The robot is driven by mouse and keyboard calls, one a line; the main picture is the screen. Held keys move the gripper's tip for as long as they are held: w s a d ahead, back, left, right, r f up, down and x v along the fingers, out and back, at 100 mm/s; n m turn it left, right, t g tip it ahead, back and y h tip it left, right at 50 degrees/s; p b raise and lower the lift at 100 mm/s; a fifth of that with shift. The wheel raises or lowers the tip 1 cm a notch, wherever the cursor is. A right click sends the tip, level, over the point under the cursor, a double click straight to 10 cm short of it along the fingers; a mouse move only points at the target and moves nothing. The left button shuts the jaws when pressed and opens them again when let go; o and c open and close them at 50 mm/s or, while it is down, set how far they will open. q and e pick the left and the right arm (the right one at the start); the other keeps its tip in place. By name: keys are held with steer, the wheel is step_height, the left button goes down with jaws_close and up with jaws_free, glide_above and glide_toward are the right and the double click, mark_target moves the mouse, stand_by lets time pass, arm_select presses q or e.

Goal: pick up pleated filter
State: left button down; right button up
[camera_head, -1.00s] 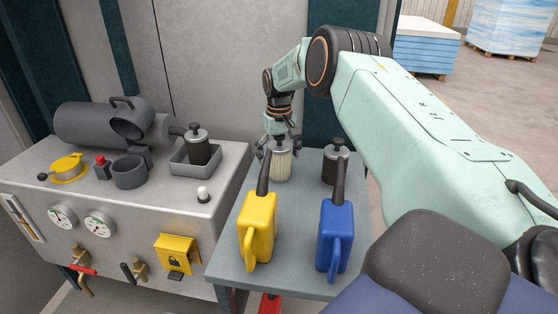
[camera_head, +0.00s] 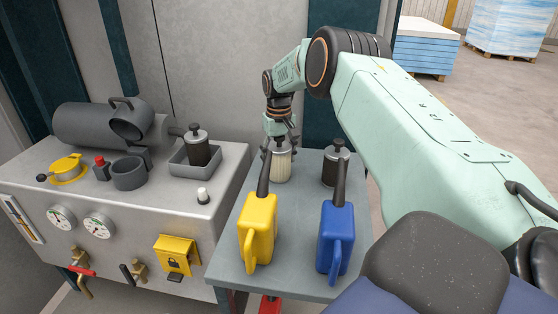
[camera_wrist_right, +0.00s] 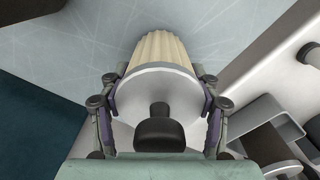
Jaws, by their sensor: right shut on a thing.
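The pleated filter (camera_head: 281,166) is a cream ribbed cylinder with a grey metal cap and a dark knob. It stands upright on the grey side table (camera_head: 300,275), behind the yellow can. My right gripper (camera_head: 280,146) comes down from above and is shut on the filter's cap. In the right wrist view the cap (camera_wrist_right: 158,92) sits between the two fingers (camera_wrist_right: 160,115), with the cream pleats (camera_wrist_right: 160,50) beyond it. My left gripper is not in view.
A yellow oil can (camera_head: 258,230) and a blue oil can (camera_head: 335,237) stand in front, spouts up. A dark filter (camera_head: 335,168) stands to the right. Another dark filter (camera_head: 197,150) stands in a grey tray (camera_head: 180,167) on the machine at left.

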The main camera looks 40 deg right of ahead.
step_height(320, 180, up, 10)
steer(key=shift+f, duration=0.2)
steer(key=shift+r, duration=0.2)
steer(key=shift+s+d, duration=0.1)
stand_by(0.4)
